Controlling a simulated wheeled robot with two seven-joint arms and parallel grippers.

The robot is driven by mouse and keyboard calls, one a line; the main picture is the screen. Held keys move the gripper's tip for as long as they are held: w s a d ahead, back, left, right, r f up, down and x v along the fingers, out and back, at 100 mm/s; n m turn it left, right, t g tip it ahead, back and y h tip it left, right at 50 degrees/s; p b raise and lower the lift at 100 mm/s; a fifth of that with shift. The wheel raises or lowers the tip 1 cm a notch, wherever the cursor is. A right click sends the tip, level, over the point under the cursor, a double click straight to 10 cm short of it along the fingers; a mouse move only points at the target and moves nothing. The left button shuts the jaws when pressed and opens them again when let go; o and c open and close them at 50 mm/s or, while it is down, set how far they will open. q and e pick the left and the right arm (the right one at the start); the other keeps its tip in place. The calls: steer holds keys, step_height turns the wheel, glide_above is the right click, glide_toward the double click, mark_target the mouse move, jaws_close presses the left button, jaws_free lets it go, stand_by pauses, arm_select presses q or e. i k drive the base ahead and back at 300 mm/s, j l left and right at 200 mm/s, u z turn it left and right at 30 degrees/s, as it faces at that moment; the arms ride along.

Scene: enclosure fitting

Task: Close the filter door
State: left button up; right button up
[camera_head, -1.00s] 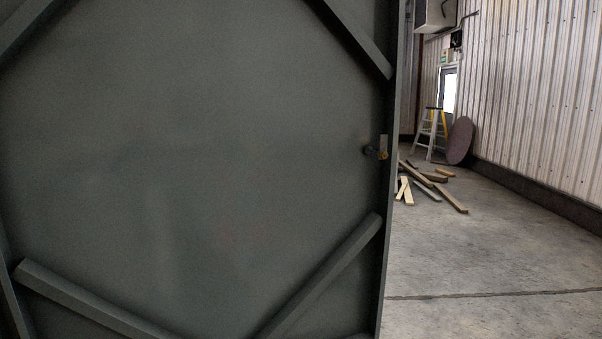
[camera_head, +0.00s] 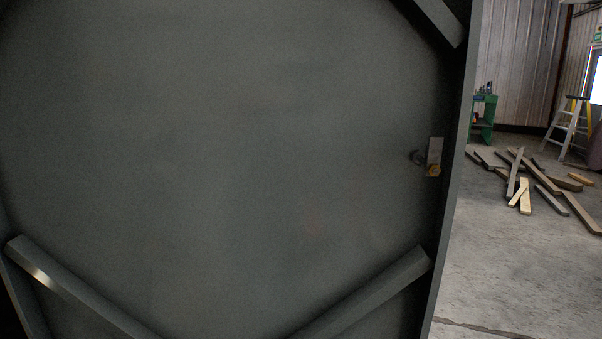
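A large dark grey door (camera_head: 230,150) fills most of the head view, with its inner face towards me. Diagonal braces cross its corners, one at the lower left (camera_head: 80,290), one at the lower right (camera_head: 365,290) and one at the upper right. A small latch (camera_head: 434,158) with a brass-coloured part sits near its right edge. The door's right edge (camera_head: 455,190) stands free, with open floor beyond it. Neither of my grippers shows in the view. The frame that the door fits is not clearly visible.
To the right of the door lies bare concrete floor (camera_head: 510,270). Several loose wooden boards (camera_head: 525,190) are scattered farther back. A stepladder (camera_head: 570,125) and a green stand (camera_head: 483,115) are near the corrugated far wall (camera_head: 520,70).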

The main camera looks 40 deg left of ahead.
mark_target(169, 168)
steer(key=i+l+z, duration=0.1)
steer(key=i+z, duration=0.2)
steer(key=i, duration=0.4)
steer(key=i+u, duration=0.3)
steer(key=i+l+u, duration=0.3)
steer(key=i+u, duration=0.15)
steer(key=u, duration=0.25)
steer(key=i+l+u, duration=0.1)
steer(key=u, duration=0.3)
steer(key=i+l+u, duration=0.15)
steer(key=u, duration=0.2)
steer(key=i+l+u, duration=0.15)
steer(key=u, duration=0.25)
steer(key=i+l+u, duration=0.1)
steer(key=u, duration=0.3)
steer(key=i+l+u, duration=0.1)
steer(key=u, duration=0.3)
steer(key=l+u, duration=0.25)
steer(key=u, duration=0.15)
steer(key=i+l+u, duration=0.1)
steer(key=l+u, duration=0.15)
steer(key=u, duration=0.15)
steer(key=l+u, duration=0.35)
steer(key=i+l+u, duration=0.1)
steer(key=u, duration=0.25)
steer(key=l+u, duration=0.35)
